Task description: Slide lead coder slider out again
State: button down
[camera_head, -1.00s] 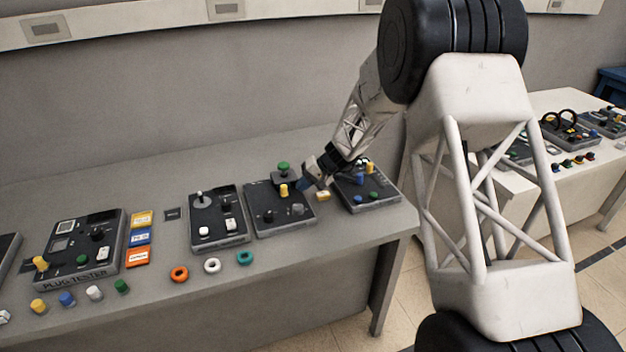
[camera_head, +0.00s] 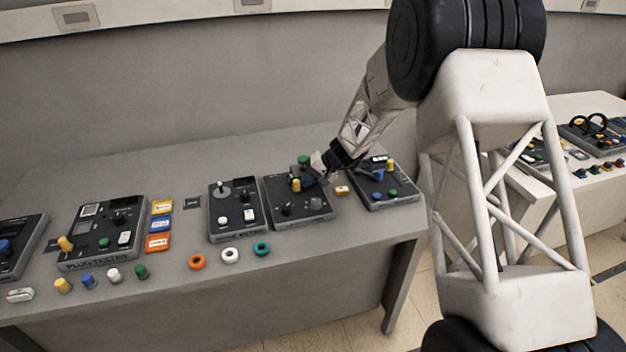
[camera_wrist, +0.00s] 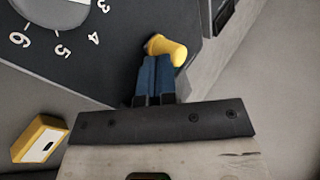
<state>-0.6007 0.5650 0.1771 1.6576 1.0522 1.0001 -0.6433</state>
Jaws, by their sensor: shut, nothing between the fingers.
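My gripper (camera_head: 316,180) is over the right part of the dark control panel (camera_head: 290,208) near the middle of the table. In the wrist view its blue fingers (camera_wrist: 156,76) are together, with their tips at or very near a yellow knob (camera_wrist: 166,48). The yellow knob also shows in the head view (camera_head: 296,185), beside the gripper. I cannot tell from the pictures whether the fingers touch it. No part is named as the lead coder slider by any label that I can read.
A yellow block (camera_wrist: 40,138) with a white label lies beside the panel. A dial (camera_wrist: 52,8) with numbers is on the panel. A green knob (camera_head: 303,160) stands behind the yellow one. Another panel (camera_head: 385,192) is close on the right. Coloured rings (camera_head: 230,256) lie in front.

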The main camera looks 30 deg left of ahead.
jog(key=s+a, duration=0.5)
dwell(0.3)
jog(key=shift+w+d, duration=0.35)
jog(key=shift+d, duration=0.35)
jog(key=w+d, duration=0.2)
jog(key=d, duration=0.1)
jog(key=shift+r, duration=0.35)
jog(key=v, duration=0.9)
jog(key=shift+d+r, duration=0.1)
